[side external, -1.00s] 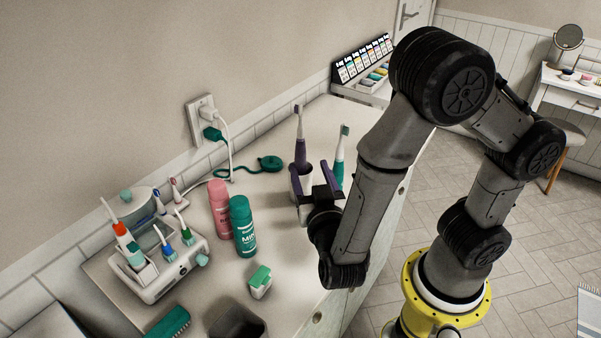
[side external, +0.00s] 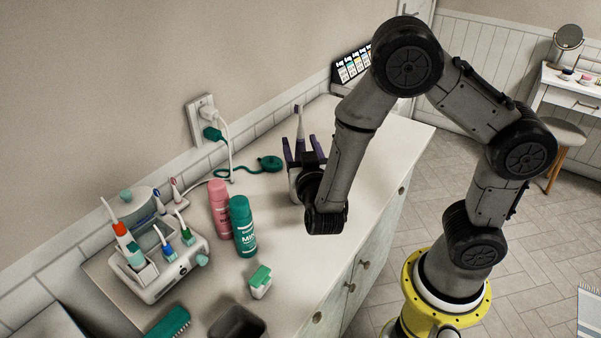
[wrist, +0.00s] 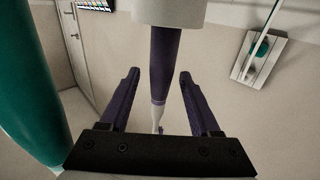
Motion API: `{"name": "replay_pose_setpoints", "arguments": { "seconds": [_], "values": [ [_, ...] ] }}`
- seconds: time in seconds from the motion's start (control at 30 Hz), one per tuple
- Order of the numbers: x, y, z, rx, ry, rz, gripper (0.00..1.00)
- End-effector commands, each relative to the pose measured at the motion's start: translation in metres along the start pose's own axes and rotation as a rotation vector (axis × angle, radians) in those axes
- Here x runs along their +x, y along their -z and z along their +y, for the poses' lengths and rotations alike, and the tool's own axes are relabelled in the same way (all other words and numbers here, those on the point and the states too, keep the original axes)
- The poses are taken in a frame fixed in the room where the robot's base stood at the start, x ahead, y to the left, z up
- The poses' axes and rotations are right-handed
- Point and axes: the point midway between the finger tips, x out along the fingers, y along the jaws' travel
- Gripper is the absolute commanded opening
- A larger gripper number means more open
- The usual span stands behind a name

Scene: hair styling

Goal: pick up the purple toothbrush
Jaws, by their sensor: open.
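The purple toothbrush (side external: 299,124) stands upright, its head above the gripper and its lower part hidden by my gripper and arm in the side view. In the wrist view its purple handle (wrist: 163,65) comes out of a white cup (wrist: 168,12) at the top, with the head pointing down. My gripper (wrist: 159,75) is open, with one purple finger to each side of the handle in the picture. A gap shows on both sides. In the side view the gripper (side external: 301,143) is level with the brush. I cannot tell how deep the brush lies between the fingers.
A teal toothbrush (wrist: 28,85) is close at the left of the wrist view; my arm hides it in the side view. A pink can (side external: 219,207) and a teal can (side external: 243,226) stand left of the gripper.

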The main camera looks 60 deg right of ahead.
Motion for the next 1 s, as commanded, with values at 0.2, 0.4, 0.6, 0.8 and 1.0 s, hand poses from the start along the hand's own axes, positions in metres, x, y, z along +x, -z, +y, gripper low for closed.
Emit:
{"name": "replay_pose_setpoints", "arguments": {
  "seconds": [0.2, 0.4, 0.6, 0.8, 1.0],
  "values": [
    [0.025, -0.002, 0.001, 0.001, -0.003, -0.001, 0.63],
    [0.03, -0.002, 0.0, 0.001, 0.001, 0.0, 0.63],
    [0.03, -0.002, 0.0, 0.001, 0.001, 0.0, 0.51],
    [0.03, -0.002, 0.0, 0.001, 0.001, -0.001, 0.15],
    [0.03, -0.001, 0.0, 0.001, 0.0, 0.0, 0.0]
  ]
}}
